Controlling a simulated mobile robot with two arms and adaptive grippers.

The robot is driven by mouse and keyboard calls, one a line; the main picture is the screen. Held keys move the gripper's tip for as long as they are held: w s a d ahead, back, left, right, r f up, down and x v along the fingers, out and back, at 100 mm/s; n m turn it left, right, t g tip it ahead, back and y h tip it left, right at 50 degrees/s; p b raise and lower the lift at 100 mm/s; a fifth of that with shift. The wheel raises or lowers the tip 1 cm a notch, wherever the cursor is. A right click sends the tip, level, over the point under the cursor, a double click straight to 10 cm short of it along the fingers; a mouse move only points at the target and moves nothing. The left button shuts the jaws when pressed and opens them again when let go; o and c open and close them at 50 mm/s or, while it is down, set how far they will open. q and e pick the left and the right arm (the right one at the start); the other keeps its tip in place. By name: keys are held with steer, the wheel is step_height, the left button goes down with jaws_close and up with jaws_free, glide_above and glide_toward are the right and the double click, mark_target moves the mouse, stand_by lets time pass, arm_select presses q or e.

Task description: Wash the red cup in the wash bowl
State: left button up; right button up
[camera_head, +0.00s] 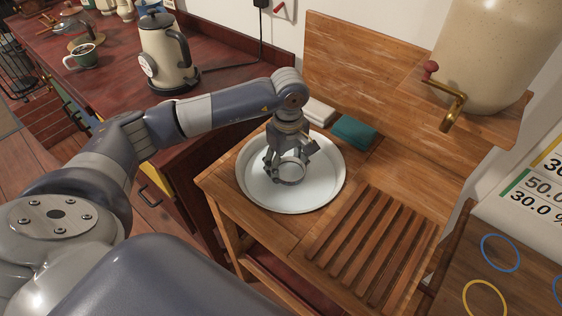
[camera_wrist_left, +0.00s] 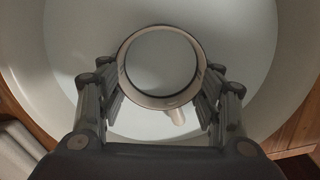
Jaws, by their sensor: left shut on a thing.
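The wash bowl (camera_head: 252,195) is a wide round white basin on the wooden stand, with a pale, smooth inside that may be water. My left gripper (camera_head: 291,166) points down into the bowl and is shut on a round cup (camera_head: 291,183). In the left wrist view the fingers press on both sides of the cup (camera_wrist_left: 161,102), its round mouth faces the camera and a handle points down in the picture. The cup looks grey-brown, not clearly red. Whether it touches the bowl's floor cannot be told. My right gripper is not in view.
A slatted wooden rack (camera_head: 368,250) lies right of the bowl. A folded teal cloth (camera_head: 354,132) and a white one (camera_head: 320,112) lie behind it. A large dispenser with a brass tap (camera_head: 452,110) stands above right.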

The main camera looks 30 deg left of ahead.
arm_select(q)
steer(key=shift+s+d, duration=0.2)
steer(key=shift+d, duration=1.25)
steer(key=shift+w+a+b, duration=0.15)
steer(key=shift+a+b, duration=0.4)
steer(key=shift+a, duration=0.85)
step_height(320, 180, up, 10)
steer(key=p, duration=0.5)
steer(key=shift+p, duration=0.3)
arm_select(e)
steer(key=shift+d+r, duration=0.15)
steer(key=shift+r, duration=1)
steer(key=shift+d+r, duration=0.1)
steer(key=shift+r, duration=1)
